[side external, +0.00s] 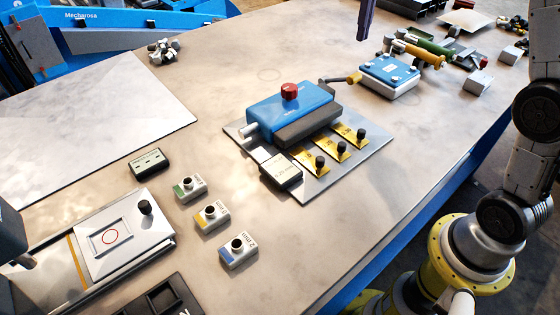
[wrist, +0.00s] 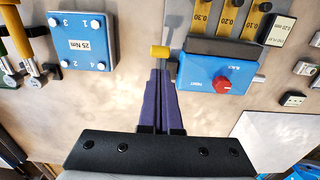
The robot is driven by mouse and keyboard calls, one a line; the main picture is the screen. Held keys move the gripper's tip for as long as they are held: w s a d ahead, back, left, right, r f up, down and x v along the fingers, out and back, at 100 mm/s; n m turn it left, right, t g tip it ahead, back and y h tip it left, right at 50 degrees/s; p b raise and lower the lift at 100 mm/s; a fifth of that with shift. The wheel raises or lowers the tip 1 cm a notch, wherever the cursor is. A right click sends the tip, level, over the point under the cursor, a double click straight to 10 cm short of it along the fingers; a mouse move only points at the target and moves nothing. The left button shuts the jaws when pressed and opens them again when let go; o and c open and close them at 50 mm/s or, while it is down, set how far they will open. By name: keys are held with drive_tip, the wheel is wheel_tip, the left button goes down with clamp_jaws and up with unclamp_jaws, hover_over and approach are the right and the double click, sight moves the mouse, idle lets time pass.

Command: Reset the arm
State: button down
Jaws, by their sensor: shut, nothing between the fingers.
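My gripper (side external: 363,36) hangs at the top of the side external view, above the table, and only its purple fingers show there. In the wrist view its fingers (wrist: 161,74) are together with nothing between them. The yellow end of a handle (wrist: 160,52) appears just ahead of the fingertips in the wrist view. In the side view this yellow handle end (side external: 354,77) lies lower, apart from the fingers. The rest of my arm (side external: 535,140) stands at the right edge.
A blue unit with a red knob (side external: 289,91) sits on a plate with yellow gauge strips (side external: 310,167). A blue bolted block (side external: 390,76) and tools (side external: 428,50) lie farther back. Small labelled blocks (side external: 212,217) and a white tray (side external: 125,235) stand in front.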

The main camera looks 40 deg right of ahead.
drive_tip(key=s+a+r+n+t, duration=0.1)
drive_tip(key=s+a+r, duration=0.25)
drive_tip(key=s, duration=0.25)
drive_tip(key=s+a+r+t, duration=0.2)
drive_tip(key=s+a+r, duration=0.15)
drive_tip(key=s, duration=0.35)
drive_tip(key=s+a+f+m+t, duration=0.1)
drive_tip(key=s+a+f+t, duration=0.1)
drive_tip(key=s+f, duration=1)
drive_tip(key=shift+s+a+t, duration=0.2)
drive_tip(key=shift+s+t, duration=0.1)
drive_tip(key=shift+s, duration=0.5)
idle(1.4)
